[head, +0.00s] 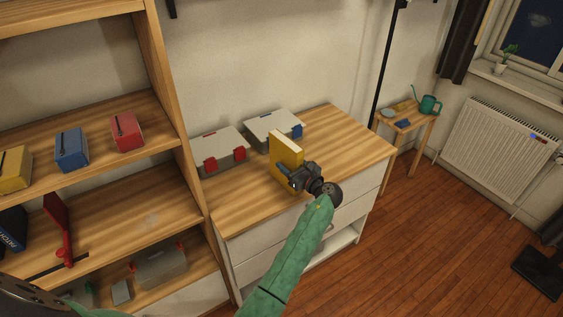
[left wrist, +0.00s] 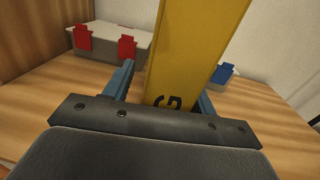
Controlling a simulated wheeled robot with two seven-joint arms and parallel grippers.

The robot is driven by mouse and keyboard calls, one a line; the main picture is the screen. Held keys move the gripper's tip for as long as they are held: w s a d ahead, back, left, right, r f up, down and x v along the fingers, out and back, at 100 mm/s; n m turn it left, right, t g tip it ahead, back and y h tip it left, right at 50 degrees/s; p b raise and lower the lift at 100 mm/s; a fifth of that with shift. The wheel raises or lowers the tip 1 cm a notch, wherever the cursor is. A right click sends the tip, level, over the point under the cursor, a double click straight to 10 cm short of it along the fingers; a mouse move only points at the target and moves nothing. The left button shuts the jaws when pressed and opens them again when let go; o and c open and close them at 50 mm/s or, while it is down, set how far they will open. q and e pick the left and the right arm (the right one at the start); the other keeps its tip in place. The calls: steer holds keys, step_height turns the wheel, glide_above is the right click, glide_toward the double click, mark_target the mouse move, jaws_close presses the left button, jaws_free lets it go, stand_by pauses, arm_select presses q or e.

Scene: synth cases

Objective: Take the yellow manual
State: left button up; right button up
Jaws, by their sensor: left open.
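The yellow manual (head: 284,153) stands upright on the wooden top of the white dresser, with its pale page edge facing up. In the left wrist view the manual (left wrist: 195,50) rises between my two blue fingers, with dark lettering near its lower end. My left gripper (head: 294,178) is open at the near side of the manual, with a finger on either side of it. It also shows in the left wrist view (left wrist: 163,92). Whether the fingers touch the manual I cannot tell. My right gripper is not in view.
Two grey cases stand behind the manual, one with red latches (head: 222,153) and one with blue latches (head: 272,130). A wooden shelf (head: 178,150) with several coloured boxes stands at left. The dresser top (head: 345,140) is clear to the right.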

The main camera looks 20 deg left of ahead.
arm_select(q)
steer(key=shift+s+d+r, duration=0.1)
steer(key=shift+d+r, duration=0.05)
steer(key=shift+d, duration=0.1)
steer(key=shift+a, duration=0.15)
steer(key=c, duration=0.7)
jaws_close()
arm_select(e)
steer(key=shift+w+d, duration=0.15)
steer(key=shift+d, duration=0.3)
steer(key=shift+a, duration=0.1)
